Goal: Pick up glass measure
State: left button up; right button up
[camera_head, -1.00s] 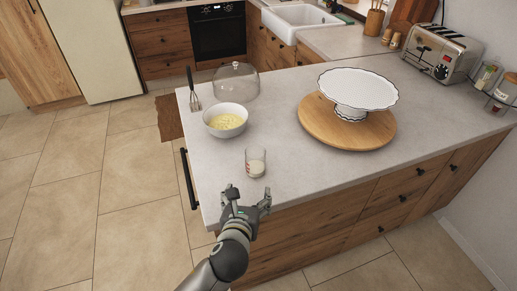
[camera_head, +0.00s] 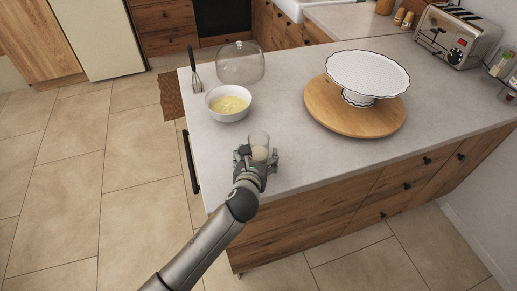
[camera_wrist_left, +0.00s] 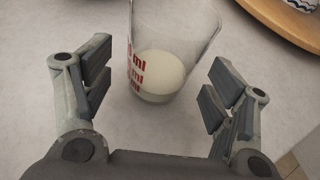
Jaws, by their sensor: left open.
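The glass measure (camera_head: 259,141) stands upright on the grey counter near its front left corner. It is clear, with some whitish content at the bottom. The glass measure also shows in the left wrist view (camera_wrist_left: 160,70), with red "ml" markings on its side. My left gripper (camera_head: 257,158) is at the glass measure, on its near side. In the left wrist view the fingers of my left gripper (camera_wrist_left: 158,97) are spread wide, one on each side of the glass, with gaps to it. The right gripper is not in view.
A white bowl (camera_head: 229,112) with yellow content, a whisk (camera_head: 195,80) and a glass dome (camera_head: 240,65) stand behind the glass. A white cake stand (camera_head: 368,73) on a round wooden board (camera_head: 330,115) is to the right. The counter (camera_head: 300,165) between is clear.

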pick_arm(q)
jog(key=shift+x, duration=1.45)
jog(key=shift+s, duration=0.1)
jog(key=c, duration=1.1)
